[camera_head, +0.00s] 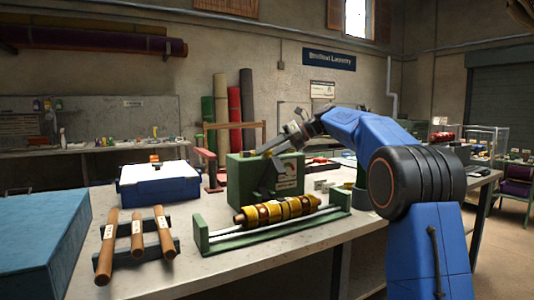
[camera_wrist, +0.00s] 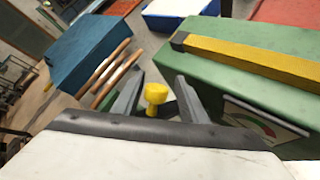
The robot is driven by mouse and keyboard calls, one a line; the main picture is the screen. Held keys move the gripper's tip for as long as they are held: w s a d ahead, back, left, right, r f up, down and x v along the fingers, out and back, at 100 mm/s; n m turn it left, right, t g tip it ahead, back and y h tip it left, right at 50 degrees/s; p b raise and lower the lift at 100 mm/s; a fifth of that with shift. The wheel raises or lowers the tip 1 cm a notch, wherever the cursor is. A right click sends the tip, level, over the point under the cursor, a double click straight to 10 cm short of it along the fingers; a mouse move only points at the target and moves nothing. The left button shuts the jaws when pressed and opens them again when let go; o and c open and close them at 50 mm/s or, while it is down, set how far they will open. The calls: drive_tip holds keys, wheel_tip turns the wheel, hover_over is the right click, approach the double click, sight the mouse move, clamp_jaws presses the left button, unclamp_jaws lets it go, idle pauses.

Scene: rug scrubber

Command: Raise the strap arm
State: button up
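The green machine box (camera_head: 240,184) stands on the bench, with a dial on its front. In the wrist view a yellow bar with a dark end, which looks like the strap arm (camera_wrist: 250,58), lies along the top of the green box (camera_wrist: 225,85). A yellow knob (camera_wrist: 156,94) shows between the fingers of my gripper (camera_wrist: 159,77). The fingers are apart, with a visible gap on either side of the knob; I cannot tell whether they touch it. In the head view my gripper (camera_head: 280,145) is over the top of the box, small and partly merged with it.
A green cradle (camera_head: 262,240) with a yellow-brown roller (camera_head: 278,209) lies in front of the box. Wooden rods (camera_head: 137,235) on a rack, a blue-and-white bin (camera_head: 158,185) and a blue block (camera_head: 40,235) stand to the left. Upright rolls (camera_head: 234,115) stand behind.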

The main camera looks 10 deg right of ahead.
drive_tip(key=shift+r, duration=0.1)
drive_tip(key=v, duration=1.7)
drive_tip(key=shift+d, duration=0.2)
